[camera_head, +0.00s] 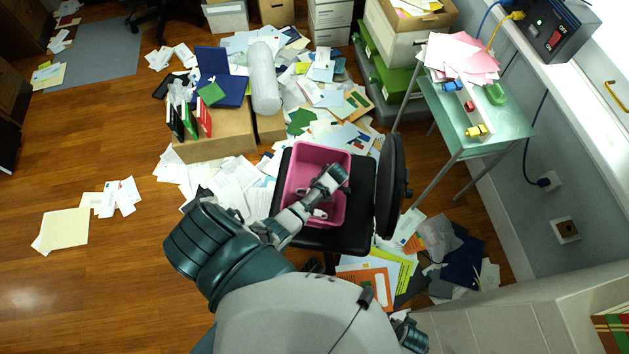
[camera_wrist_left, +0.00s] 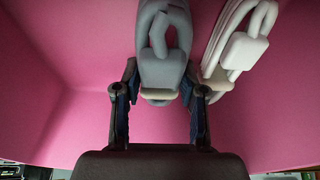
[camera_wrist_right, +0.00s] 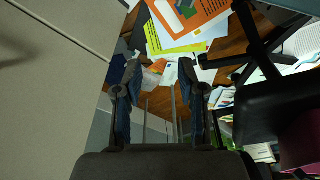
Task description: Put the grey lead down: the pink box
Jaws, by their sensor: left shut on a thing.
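The pink box (camera_head: 300,170) sits on the black chair seat (camera_head: 341,238). Its pink inside fills the left wrist view (camera_wrist_left: 60,75). My left gripper (camera_head: 335,178) reaches down into the box. In the left wrist view my left gripper (camera_wrist_left: 160,92) is shut on the grey lead (camera_wrist_left: 160,70), holding its plug end between the fingers. I cannot tell whether the lead touches the box floor. A white lead (camera_wrist_left: 242,50) is in the box, just right of the grey one. My right gripper (camera_wrist_right: 158,85) is open and empty, away from the box.
The black chair backrest (camera_head: 390,185) stands right of the box. A green side table (camera_head: 500,125) with pink papers (camera_head: 462,55) is at the right. Papers (camera_head: 235,180) litter the floor around the chair. A cardboard box (camera_head: 215,140) stands behind left. The left floor is mostly clear.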

